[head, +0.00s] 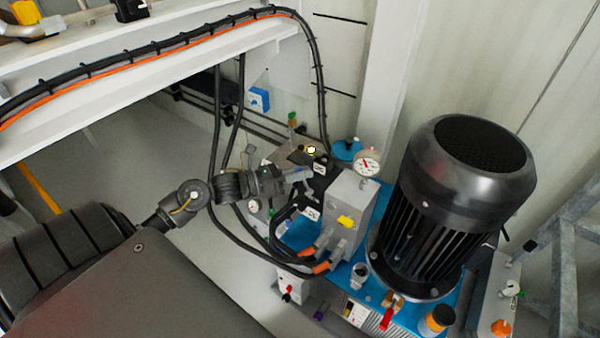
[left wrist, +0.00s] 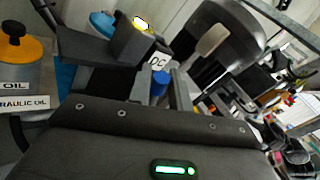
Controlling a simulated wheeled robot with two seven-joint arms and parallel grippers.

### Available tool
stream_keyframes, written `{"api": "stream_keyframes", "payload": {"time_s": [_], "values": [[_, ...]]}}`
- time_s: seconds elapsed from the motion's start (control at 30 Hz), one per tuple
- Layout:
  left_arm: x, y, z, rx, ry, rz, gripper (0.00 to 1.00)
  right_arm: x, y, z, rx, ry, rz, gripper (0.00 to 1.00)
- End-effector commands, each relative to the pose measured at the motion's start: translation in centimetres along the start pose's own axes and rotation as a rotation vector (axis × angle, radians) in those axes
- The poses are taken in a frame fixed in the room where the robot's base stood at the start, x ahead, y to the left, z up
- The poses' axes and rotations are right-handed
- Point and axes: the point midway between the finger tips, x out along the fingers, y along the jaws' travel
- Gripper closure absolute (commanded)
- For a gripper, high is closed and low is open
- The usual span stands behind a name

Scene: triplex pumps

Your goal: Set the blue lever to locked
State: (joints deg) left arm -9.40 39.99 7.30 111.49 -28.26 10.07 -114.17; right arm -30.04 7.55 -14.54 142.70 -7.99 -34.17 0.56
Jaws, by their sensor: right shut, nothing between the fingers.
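My left gripper (head: 298,178) reaches in from the left in the head view, close against the black valve block (head: 318,182). In the left wrist view its two dark fingers (left wrist: 140,78) stand apart. A small blue cylindrical part (left wrist: 160,82) shows between them, under a white label (left wrist: 158,61) with dark letters. It may be the grip of the blue lever, but the lever's full shape and position are hidden. I cannot tell whether a finger touches it. My right gripper is not in view.
A black motor (head: 455,205) stands right of the valve block on a blue base. A pressure gauge (head: 367,163) and a grey block (head: 346,205) stand close by. Black hoses (head: 240,225) loop below my left arm. A white beam (head: 150,85) crosses the upper left.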

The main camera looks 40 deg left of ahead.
Motion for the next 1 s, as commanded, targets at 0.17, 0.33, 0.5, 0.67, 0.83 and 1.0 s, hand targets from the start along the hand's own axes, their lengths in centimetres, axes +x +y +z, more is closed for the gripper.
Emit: {"api": "stream_keyframes", "payload": {"time_s": [0.17, 0.33, 0.5, 0.67, 0.83, 1.0], "values": [[0.0, 0.0, 0.0, 0.0, 0.0, 0.0, 1.0, 0.0, 0.0, 0.0, 0.0, 0.0, -0.001, 1.0], [0.0, 0.0, 0.0, 0.0, 0.0, 0.0, 1.0, 0.0, 0.0, 0.0, 0.0, 0.0, -0.001, 1.0], [0.0, -0.1, 0.0, 0.011, 0.007, 0.003, 1.0, 0.0, 0.0, 0.0, 0.0, -0.001, -0.001, 1.0], [0.2, -0.4, 0.1, 0.057, 0.039, 0.015, 1.0, 0.0, 0.0, 0.1, 0.0, -0.007, 0.0, 1.0], [0.6, -1.0, 0.2, 0.144, 0.1, 0.041, 1.0, 0.0, 0.0, 0.1, 0.0, -0.011, 0.001, 1.0], [1.1, -1.7, 0.1, 0.248, 0.172, 0.073, 1.0, 0.0, 0.0, 0.0, -0.001, 0.003, -0.001, 1.0]]}}
